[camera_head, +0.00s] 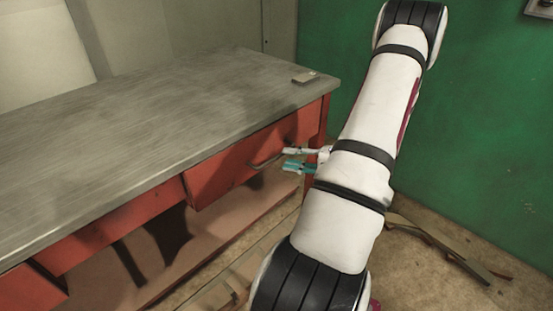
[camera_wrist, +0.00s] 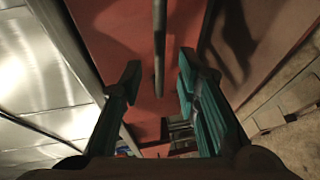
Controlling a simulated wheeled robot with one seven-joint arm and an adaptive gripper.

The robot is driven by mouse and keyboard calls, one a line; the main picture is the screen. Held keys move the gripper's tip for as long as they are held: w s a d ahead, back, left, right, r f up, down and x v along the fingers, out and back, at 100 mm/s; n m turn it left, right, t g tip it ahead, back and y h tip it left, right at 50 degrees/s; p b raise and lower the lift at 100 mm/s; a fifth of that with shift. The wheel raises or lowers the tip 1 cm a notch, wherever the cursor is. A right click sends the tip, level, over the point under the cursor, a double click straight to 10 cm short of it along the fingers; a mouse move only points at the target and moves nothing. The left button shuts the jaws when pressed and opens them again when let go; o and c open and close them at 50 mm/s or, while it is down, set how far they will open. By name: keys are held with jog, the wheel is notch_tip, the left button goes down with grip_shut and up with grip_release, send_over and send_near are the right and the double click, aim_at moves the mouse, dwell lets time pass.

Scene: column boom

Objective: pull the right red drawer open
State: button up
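The right red drawer (camera_head: 225,174) is under the right part of the workbench's grey top. My gripper (camera_head: 286,159) is open beside the handle's right end, fingers one above the other. In the wrist view my gripper's teal fingers (camera_wrist: 159,78) stand apart, with a gap on each side of the handle. No contact is visible.
The workbench top (camera_head: 130,120) is mostly bare, with a small flat object (camera_head: 305,77) at its right corner. Another red drawer (camera_head: 32,290) is at lower left. A green wall (camera_head: 480,130) stands right. Planks (camera_head: 440,245) lie on the floor.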

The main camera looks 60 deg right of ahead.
aim_at(279, 157)
jog(key=shift+b+x, duration=0.3)
jog(key=shift+x, duration=2.15)
grip_shut()
